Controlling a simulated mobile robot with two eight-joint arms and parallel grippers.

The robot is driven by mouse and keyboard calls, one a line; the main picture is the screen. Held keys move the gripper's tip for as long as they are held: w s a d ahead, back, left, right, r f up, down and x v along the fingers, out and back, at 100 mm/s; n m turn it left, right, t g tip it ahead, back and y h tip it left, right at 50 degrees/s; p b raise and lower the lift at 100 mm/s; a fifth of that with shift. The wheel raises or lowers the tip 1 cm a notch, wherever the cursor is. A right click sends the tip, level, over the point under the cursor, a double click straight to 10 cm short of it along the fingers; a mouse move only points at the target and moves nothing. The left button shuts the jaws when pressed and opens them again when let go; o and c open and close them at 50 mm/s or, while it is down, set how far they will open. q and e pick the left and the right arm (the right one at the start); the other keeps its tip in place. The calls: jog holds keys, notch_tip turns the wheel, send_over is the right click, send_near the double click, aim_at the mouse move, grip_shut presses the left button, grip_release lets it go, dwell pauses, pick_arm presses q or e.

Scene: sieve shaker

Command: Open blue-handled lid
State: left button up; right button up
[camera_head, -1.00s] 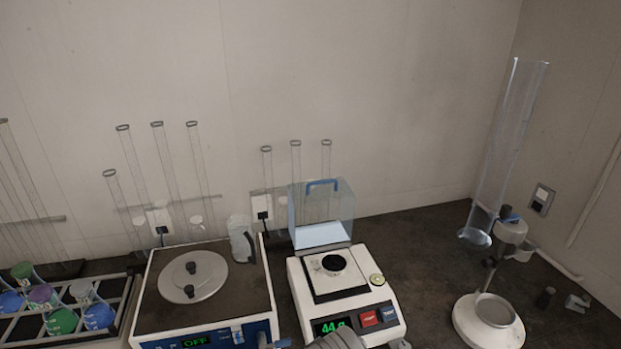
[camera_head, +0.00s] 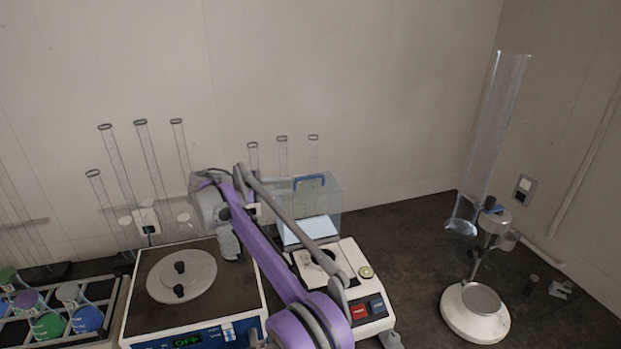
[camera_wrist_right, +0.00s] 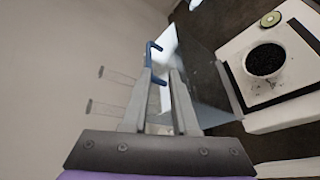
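The blue handle (camera_head: 309,179) sits on top of a clear box-shaped lid (camera_head: 328,200) at the back of the white balance (camera_head: 350,262). In the right wrist view the blue handle (camera_wrist_right: 152,55) is at the fingertips of my right gripper (camera_wrist_right: 161,70), with its lower end between the two fingers. The fingers stand apart, and I see no clear grip on the handle. The clear lid (camera_wrist_right: 208,75) shows just right of the fingers. In the head view my purple right arm hides part of the balance. My left gripper is not in view.
A dish of black grains (camera_wrist_right: 265,60) sits on the balance pan. Left is a hotplate-like device (camera_head: 140,318) with a round plate (camera_head: 182,276), then a flask rack (camera_head: 112,300). A white-based stand (camera_head: 476,318) is at right. Several glass tubes line the wall.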

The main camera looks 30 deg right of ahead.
aim_at(306, 179)
jog(key=shift+w+d+r+g+h, duration=0.15)
jog(key=shift+w+g+h, duration=0.15)
jog(key=shift+w+h, duration=0.45)
jog(key=d, duration=0.3)
jog(key=d+f, duration=0.1)
jog(key=d, duration=0.3)
jog(key=w+d+f, duration=0.1)
jog(key=d, duration=0.2)
jog(key=shift+d+f, duration=0.15)
jog(key=shift+d, duration=0.05)
jog(key=shift+c, duration=0.2)
grip_shut()
dwell(0.4)
